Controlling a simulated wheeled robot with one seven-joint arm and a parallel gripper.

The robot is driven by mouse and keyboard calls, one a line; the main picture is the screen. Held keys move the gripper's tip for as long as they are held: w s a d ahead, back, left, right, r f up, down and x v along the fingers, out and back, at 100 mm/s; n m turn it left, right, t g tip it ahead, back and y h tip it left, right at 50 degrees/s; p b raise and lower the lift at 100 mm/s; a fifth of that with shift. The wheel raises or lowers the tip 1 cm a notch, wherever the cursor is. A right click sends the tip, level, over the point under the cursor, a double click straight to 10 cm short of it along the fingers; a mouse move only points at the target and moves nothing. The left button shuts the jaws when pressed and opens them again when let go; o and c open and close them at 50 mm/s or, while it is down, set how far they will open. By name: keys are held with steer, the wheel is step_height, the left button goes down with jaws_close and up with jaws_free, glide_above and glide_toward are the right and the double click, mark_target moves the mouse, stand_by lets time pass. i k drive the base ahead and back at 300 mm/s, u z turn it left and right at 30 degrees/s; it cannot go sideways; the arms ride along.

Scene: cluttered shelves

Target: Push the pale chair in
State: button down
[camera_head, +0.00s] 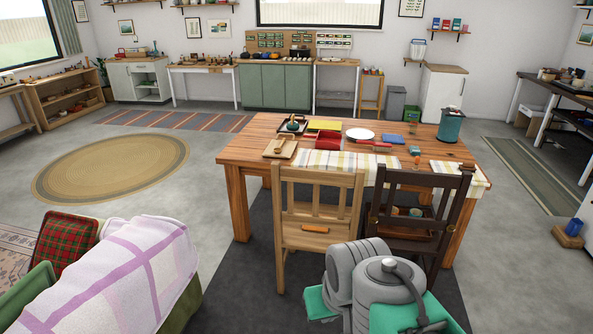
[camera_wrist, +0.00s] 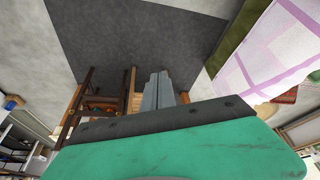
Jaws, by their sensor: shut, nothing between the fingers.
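The pale wooden chair (camera_head: 317,238) stands upright at the near side of the wooden table (camera_head: 241,158), its back towards me. A small orange item shows low on it. In the wrist view the pale chair (camera_wrist: 132,92) is partly hidden behind my fingers. My gripper (camera_wrist: 159,76) is shut and empty, pointing towards the floor in front of the chair; I cannot tell whether it touches the chair. In the head view my grey and teal arm is right of the pale chair, and the gripper's fingers are hidden.
A dark brown chair (camera_head: 412,208) stands close on the right of the pale chair; it also shows in the wrist view (camera_wrist: 76,106). A sofa with a lilac checked blanket (camera_head: 125,268) is at the near left. Dark rug (camera_head: 252,268) lies under the table.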

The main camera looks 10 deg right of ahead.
mark_target(342, 224)
steer(key=u, duration=0.2)
steer(key=i, duration=1.8)
steer(key=u, duration=0.15)
